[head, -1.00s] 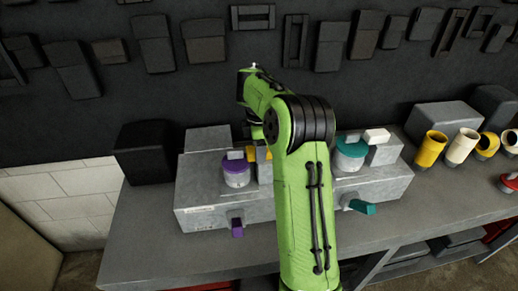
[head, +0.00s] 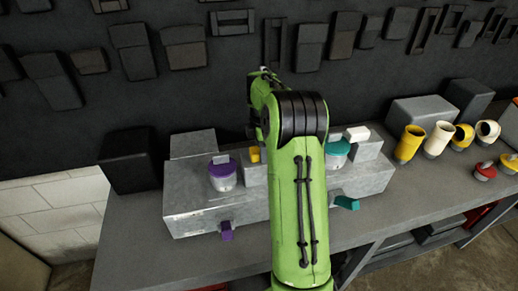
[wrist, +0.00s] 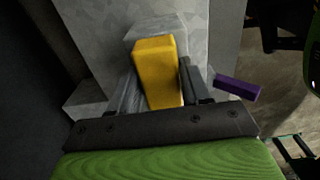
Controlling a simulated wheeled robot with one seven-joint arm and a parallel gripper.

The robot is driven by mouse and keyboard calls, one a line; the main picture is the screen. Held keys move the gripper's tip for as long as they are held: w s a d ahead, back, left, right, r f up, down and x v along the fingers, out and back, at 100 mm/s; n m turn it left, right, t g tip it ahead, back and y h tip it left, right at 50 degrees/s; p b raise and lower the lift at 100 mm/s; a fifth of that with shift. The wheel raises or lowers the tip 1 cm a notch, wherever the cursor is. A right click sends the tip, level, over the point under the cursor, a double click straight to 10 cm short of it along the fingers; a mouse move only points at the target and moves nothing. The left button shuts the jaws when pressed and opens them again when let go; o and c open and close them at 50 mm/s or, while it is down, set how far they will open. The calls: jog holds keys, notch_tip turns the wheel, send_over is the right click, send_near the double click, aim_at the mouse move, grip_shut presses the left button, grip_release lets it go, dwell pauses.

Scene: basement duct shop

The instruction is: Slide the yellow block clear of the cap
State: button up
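The yellow block (head: 254,155) shows at the left edge of my arm in the head view, to the right of the purple cap (head: 217,170) with a small gap between them. The cap sits on a clear cylinder on the grey metal housing (head: 200,211). In the wrist view the yellow block (wrist: 157,72) lies between the two fingers of my gripper (wrist: 157,66), which look closed against its sides. A grey block shows beyond it. The purple cap is not visible in the wrist view. My arm hides the gripper in the head view.
A purple lever (head: 226,230) and a teal lever (head: 346,203) stick out of the housing front. A teal cap (head: 338,147) and a white block (head: 356,133) stand right of my arm. A black box (head: 137,160) stands left; yellow and cream cylinders (head: 409,143) stand right.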

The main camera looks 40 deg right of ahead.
jog(key=o, duration=0.4)
jog(key=shift+s+d, duration=0.1)
jog(key=shift+d, duration=0.15)
jog(key=shift+c, duration=0.2)
jog(key=shift+a+r, duration=0.1)
notch_tip(320, 180, up, 16)
jog(key=p, duration=0.3)
jog(key=shift+f, duration=0.2)
